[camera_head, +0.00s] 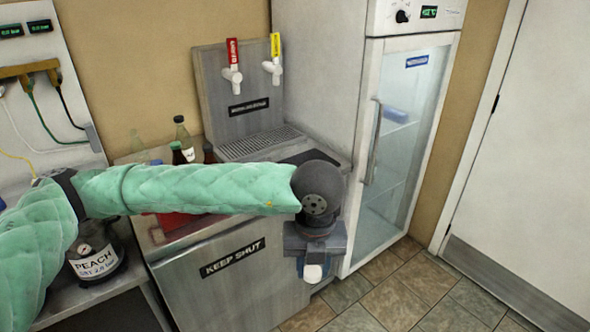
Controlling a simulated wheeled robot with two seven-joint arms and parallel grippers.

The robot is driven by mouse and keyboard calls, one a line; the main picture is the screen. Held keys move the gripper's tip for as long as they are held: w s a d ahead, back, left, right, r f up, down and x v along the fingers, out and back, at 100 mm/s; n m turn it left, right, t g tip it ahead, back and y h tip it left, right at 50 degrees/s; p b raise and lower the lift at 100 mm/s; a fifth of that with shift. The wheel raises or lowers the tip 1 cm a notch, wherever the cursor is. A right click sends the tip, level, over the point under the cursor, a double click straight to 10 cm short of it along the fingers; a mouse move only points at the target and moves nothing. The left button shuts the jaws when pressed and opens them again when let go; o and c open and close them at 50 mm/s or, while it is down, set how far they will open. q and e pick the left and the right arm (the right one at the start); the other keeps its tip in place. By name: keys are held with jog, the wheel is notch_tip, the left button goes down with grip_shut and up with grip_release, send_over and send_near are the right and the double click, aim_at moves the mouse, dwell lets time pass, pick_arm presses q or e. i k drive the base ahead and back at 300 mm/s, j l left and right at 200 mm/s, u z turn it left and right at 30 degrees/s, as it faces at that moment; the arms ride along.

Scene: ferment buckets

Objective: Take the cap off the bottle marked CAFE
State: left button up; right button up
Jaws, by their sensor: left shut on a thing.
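My left gripper (314,268) hangs pointing down past the counter's right end. It is shut on a small white and blue thing (313,273), mostly hidden by the jaws; I cannot tell whether it is a cap. My right gripper is not in view.
A steel counter marked KEEP SHUT (232,257) carries a drip tray (262,143) below a red tap (232,65) and a yellow tap (272,62). A glass-door fridge (405,150) stands right. A PEACH vessel (95,262) is at lower left. Tiled floor (400,290) is clear.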

aim_at(139, 153)
jog(key=i, duration=1.5)
